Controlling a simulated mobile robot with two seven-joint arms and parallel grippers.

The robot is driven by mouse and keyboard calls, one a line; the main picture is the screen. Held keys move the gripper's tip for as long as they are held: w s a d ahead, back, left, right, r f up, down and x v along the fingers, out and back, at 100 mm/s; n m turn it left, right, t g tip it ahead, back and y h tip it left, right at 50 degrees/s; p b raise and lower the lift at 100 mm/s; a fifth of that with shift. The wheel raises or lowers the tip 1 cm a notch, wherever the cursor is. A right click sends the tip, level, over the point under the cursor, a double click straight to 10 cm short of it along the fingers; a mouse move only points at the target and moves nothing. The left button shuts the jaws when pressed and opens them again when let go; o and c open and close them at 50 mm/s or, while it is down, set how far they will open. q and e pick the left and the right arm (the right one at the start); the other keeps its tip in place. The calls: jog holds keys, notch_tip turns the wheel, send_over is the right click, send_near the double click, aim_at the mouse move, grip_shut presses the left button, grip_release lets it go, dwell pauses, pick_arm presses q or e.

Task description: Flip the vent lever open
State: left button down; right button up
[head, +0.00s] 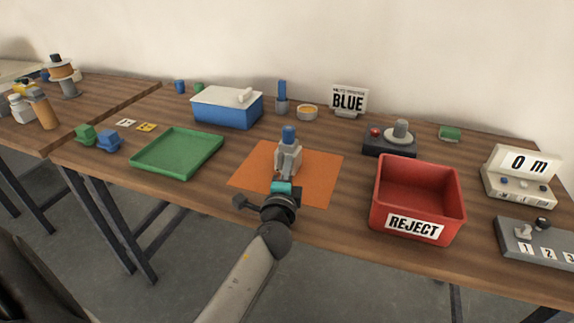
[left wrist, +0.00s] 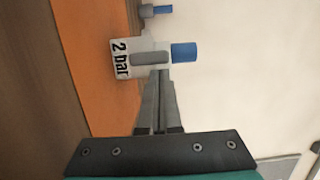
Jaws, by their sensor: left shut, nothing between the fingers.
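A small white regulator (head: 289,158) with a blue knob (head: 289,133) stands upright on the orange mat (head: 321,175). The left wrist view, turned on its side, shows its white body (left wrist: 119,43) labelled "2 bar" and the blue knob (left wrist: 184,52). A grey bar (left wrist: 151,58) on the front face looks like the vent lever; it lies along the line toward the knob. My left gripper (head: 284,174) is in front of the regulator, shut and empty. Its fingertips (left wrist: 154,73) point at the grey bar; I cannot tell if they touch. My right gripper is out of view.
A red REJECT bin (head: 412,228) stands right of the mat, and a green tray (head: 179,153) lies left. Behind are a blue box with a white lid (head: 227,106), a stand with a blue-handled tool (head: 281,97) and a dark joystick box (head: 389,142).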

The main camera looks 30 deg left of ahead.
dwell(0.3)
pick_arm(q)
jog(key=shift+r, duration=0.1)
jog(key=shift+n+p, duration=0.3)
jog(key=shift+p, duration=0.05)
jog(key=shift+a, duration=0.1)
